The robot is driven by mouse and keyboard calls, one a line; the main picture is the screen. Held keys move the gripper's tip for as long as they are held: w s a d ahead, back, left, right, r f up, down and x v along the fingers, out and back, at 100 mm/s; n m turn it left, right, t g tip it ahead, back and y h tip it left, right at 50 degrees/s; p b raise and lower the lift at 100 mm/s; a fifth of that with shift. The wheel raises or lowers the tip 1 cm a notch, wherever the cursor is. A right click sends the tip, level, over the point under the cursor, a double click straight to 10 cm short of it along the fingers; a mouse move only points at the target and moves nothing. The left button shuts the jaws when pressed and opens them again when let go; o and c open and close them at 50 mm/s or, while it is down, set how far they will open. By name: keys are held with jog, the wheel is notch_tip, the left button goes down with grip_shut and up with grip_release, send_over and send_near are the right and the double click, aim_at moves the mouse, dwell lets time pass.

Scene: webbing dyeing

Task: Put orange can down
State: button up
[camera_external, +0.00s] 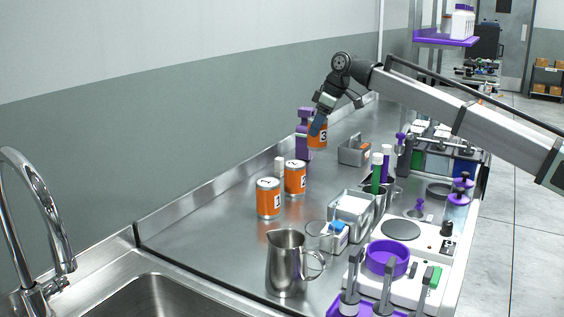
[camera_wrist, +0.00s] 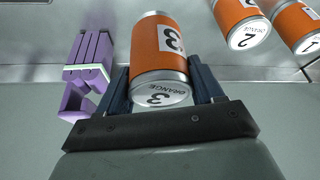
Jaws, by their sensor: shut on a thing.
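The orange can labelled 3 (camera_external: 317,134) is held upright near the back wall, beside a purple object. It also shows in the wrist view (camera_wrist: 158,48), where its lid reads "ORANGE 3". My gripper (camera_external: 318,122) is shut on this can, with one dark finger on each side of it in the wrist view (camera_wrist: 160,88). Two more orange cans, number 2 (camera_external: 295,178) and number 1 (camera_external: 268,199), stand on the steel counter (camera_external: 225,230) nearer the sink. I cannot tell whether can 3 touches the counter.
The purple object (camera_external: 304,140) stands close to the left of can 3. A grey caddy (camera_external: 354,151) is to the right. A steel pitcher (camera_external: 287,262), beaker (camera_external: 318,236) and metal tray (camera_external: 352,210) stand nearer the front. Bare counter lies between the cans and the caddy.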

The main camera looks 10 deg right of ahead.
jog(key=shift+f, duration=4.6)
jog(key=shift+f, duration=0.1)
jog(key=o, duration=1.3)
jog(key=v, duration=1.2)
